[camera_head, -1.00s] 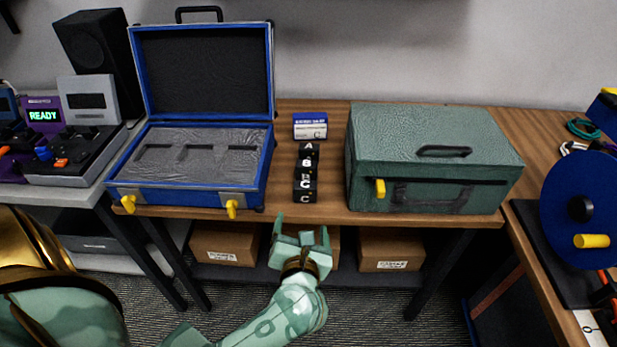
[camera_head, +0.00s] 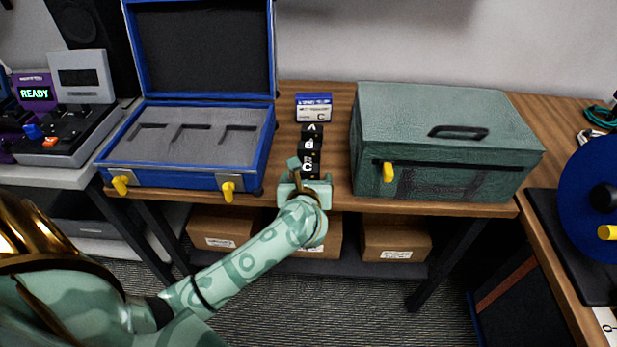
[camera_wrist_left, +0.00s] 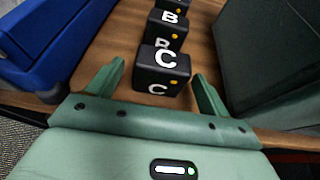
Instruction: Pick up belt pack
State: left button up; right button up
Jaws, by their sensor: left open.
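Three black belt packs lettered A (camera_head: 312,130), B (camera_head: 309,147) and C (camera_head: 308,166) stand in a row on the wooden table. My left gripper (camera_head: 309,173) is at the near end of the row, at pack C, and is open. In the left wrist view, pack C (camera_wrist_left: 163,72) sits between and just beyond the two green fingers (camera_wrist_left: 158,72), with a visible gap on each side. Pack B (camera_wrist_left: 167,32) is behind it, and pack A is cut by the top edge. My right gripper is not in view.
An open blue case (camera_head: 185,180) with grey foam slots stands left of the packs. A closed green case (camera_head: 450,130) stands close on the right. A small blue and white box (camera_head: 313,107) is behind the packs. Cardboard boxes (camera_head: 395,238) sit on the shelf below.

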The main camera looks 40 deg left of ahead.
pick_arm(q)
jog(key=shift+x, duration=1.15)
jog(key=c, duration=1.1)
jog(key=shift+c, duration=0.2)
jog(key=shift+r, duration=0.15)
